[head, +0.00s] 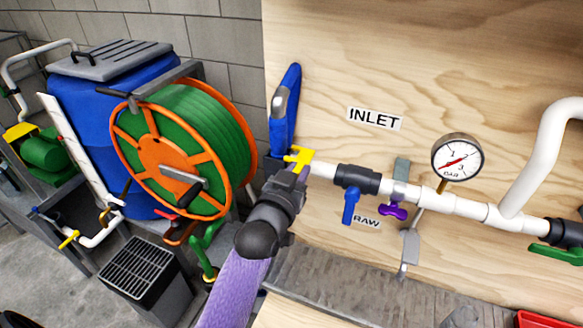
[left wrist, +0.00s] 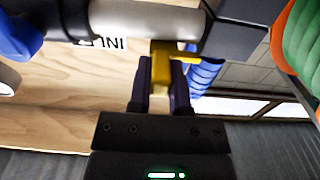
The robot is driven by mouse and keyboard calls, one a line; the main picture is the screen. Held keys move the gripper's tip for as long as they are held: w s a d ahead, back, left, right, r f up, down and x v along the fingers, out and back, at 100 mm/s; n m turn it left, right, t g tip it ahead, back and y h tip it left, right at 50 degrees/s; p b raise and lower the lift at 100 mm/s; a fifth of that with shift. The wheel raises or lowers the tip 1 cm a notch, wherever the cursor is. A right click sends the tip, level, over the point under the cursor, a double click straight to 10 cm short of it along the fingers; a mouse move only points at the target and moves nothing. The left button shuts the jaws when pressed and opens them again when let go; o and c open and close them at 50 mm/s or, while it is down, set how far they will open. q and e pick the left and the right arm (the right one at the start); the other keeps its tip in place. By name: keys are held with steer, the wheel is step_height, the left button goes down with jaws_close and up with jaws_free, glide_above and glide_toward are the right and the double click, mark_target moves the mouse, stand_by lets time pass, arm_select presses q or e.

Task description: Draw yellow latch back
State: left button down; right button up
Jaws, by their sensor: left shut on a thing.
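The yellow latch (head: 300,156) sits at the left end of the white inlet pipe, near a dark coupling and the blue hose. My left gripper (head: 290,172) reaches up to it from below and is shut on it. In the left wrist view the yellow latch (left wrist: 160,68) stands between the two dark fingers (left wrist: 160,85), just beside the white pipe (left wrist: 145,20). A short yellow arm of the latch points right there. My right gripper is not in view.
A blue-handled valve (head: 350,204), a purple knob (head: 393,210) and a pressure gauge (head: 458,157) lie along the pipe to the right. A green hose on an orange reel (head: 165,155) stands close on the left. The wooden panel (head: 400,50) backs the pipe.

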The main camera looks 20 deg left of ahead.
arm_select(q)
steer(key=c, duration=0.6)
jaws_free()
steer(key=shift+d, duration=0.3)
steer(key=shift+o, duration=0.2)
steer(key=shift+a, duration=0.1)
steer(key=shift+s, duration=0.45)
steer(key=s+p, duration=0.1)
steer(key=s, duration=0.8)
steer(key=shift+d, duration=0.3)
